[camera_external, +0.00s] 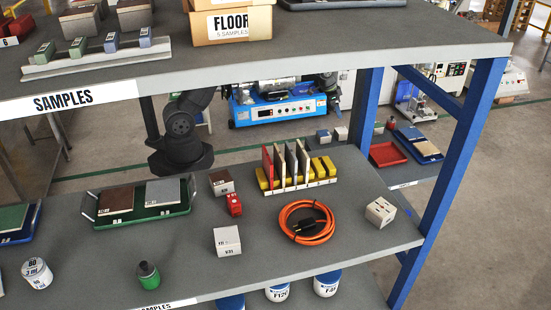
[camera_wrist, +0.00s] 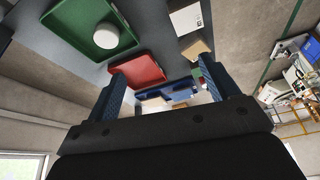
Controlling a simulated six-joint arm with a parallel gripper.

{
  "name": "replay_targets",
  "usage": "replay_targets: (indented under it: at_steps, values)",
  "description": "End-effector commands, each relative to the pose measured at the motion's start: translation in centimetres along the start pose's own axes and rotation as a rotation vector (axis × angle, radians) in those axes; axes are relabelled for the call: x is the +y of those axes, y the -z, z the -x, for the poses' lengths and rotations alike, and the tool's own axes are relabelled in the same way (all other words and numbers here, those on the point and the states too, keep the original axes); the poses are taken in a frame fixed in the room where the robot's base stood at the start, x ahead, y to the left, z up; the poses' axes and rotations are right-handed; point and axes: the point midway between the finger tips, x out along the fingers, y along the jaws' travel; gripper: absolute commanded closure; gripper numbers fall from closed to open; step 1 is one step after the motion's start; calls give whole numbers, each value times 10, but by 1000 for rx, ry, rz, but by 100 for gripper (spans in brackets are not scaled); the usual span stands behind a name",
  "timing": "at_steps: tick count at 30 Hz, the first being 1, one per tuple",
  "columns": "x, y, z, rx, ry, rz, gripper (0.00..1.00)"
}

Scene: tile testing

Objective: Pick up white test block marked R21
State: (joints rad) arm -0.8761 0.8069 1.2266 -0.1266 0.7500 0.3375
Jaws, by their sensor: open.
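Two white blocks sit on the grey middle shelf in the external view. One white block (camera_external: 227,241) is near the front middle, with print too small to read. The other white block (camera_external: 380,212) is near the right end, with dark marks I cannot read. I cannot tell which one is R21. In the wrist view, my gripper (camera_wrist: 163,74) is open, its two blue fingers wide apart with nothing held between them. It is away from both blocks. In the external view my gripper is not clear, as the upper shelf hides much of my arm.
A coiled orange cable (camera_external: 306,222) lies between the white blocks. A yellow rack (camera_external: 325,172) with upright tiles stands behind it. A red item (camera_external: 234,205), a dark block (camera_external: 222,183) and a green tray (camera_external: 143,221) are to the left. The upper shelf (camera_external: 330,38) overhangs.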

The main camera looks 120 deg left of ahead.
Motion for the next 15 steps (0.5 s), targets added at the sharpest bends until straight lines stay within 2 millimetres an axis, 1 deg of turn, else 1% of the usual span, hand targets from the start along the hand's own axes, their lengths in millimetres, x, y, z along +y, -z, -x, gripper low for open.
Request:
replay_targets:
  at_steps: [1,3,5,8,11,15]
  values:
    - [-19,-1,-6,5,21,57,20]
    - [-36,-1,-11,14,41,115,20]
    - [-45,-1,-14,18,52,145,20]
    - [-49,-2,-22,19,57,162,20]
    - [-50,-2,-38,18,56,161,20]
    - [-51,-2,-65,17,56,161,20]
